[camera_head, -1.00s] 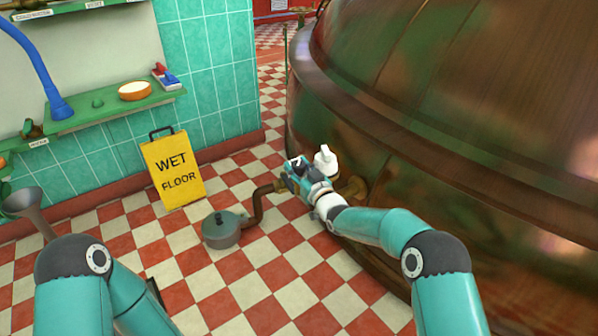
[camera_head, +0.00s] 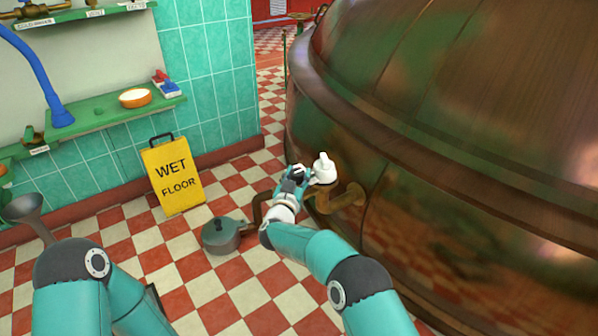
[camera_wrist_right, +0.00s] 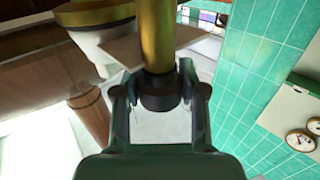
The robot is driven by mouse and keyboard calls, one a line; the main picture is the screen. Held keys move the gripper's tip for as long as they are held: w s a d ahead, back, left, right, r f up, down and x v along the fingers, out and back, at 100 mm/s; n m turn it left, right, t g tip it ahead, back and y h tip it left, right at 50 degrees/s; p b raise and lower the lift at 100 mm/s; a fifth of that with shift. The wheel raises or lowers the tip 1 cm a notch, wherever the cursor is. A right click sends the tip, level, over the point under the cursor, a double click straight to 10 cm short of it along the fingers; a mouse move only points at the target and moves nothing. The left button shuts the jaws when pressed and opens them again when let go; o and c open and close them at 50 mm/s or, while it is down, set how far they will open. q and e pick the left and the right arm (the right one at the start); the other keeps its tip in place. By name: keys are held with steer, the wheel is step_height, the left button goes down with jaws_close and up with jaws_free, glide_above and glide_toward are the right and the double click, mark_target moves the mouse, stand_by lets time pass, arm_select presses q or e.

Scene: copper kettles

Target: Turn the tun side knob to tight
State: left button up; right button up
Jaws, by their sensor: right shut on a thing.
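The copper tun (camera_head: 450,110) fills the right of the head view. A brass pipe (camera_head: 348,195) comes out of its lower side, with a white handle (camera_head: 323,168) standing above it. My right gripper (camera_head: 296,176) is at the pipe's outer end, just left of the white handle. In the right wrist view its fingers (camera_wrist_right: 160,95) are shut on a dark knob (camera_wrist_right: 160,92) at the end of a brass stem (camera_wrist_right: 157,40). The knob is hidden by the gripper in the head view, and I cannot read any tight marking. My left gripper is out of view.
A yellow wet-floor sign (camera_head: 173,175) stands by the tiled wall. A green shelf (camera_head: 95,118) holds a round orange-rimmed dish (camera_head: 135,97). The floor between sign and pot is clear.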

steer(key=shift+w+r+m+h, duration=0.1)
steer(key=shift+r+m+h, duration=0.1)
steer(key=shift+m+h, duration=0.15)
steer(key=o, duration=1.2)
steer(key=shift+f, duration=0.1)
steer(key=v, duration=1.2)
